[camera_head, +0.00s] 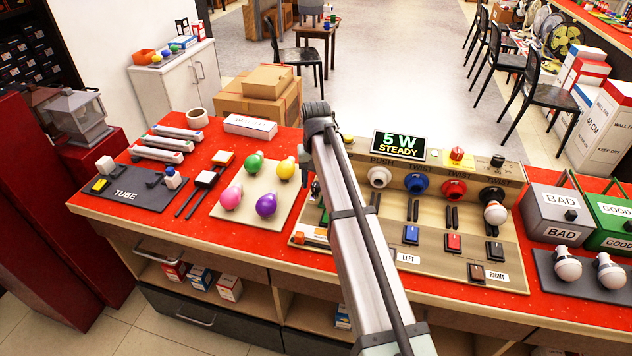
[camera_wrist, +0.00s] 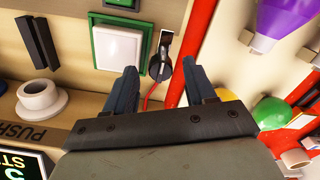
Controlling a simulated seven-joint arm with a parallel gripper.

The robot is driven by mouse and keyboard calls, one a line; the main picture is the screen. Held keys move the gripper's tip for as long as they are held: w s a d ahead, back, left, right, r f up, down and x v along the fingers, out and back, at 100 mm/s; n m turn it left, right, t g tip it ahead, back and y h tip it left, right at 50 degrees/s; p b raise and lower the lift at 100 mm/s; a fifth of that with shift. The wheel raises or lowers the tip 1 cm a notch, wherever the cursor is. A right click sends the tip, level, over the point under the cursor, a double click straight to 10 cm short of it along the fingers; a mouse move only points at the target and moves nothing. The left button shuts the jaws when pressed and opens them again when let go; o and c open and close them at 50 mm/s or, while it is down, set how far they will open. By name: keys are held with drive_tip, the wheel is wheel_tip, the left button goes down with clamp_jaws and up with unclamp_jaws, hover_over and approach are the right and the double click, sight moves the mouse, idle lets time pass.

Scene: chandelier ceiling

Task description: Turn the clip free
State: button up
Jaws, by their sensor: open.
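In the wrist view, a small dark clip (camera_wrist: 160,56) with a metal-looking end and a red lead lies on the beige board beside a green-framed white square (camera_wrist: 118,47). My gripper (camera_wrist: 163,86) is open and empty. Its two blue-grey fingers point toward the board, and the clip shows in the gap between them, beyond the tips. I cannot tell the height of the tips over it. In the head view my arm covers the clip, and my gripper is mostly hidden behind it.
The board holds a white push socket (camera_wrist: 40,100), a blue socket (camera_head: 416,183) and a red socket (camera_head: 453,189). A display (camera_head: 398,146) reads "5 W STEADY". Left of my arm, a tray (camera_head: 283,222) holds several coloured bulbs. BAD (camera_head: 558,215) and GOOD boxes stand at right.

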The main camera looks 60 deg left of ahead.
sight(316, 184)
wheel_tip(316, 184, up, 12)
drive_tip(key=shift+r, duration=0.2)
idle(0.7)
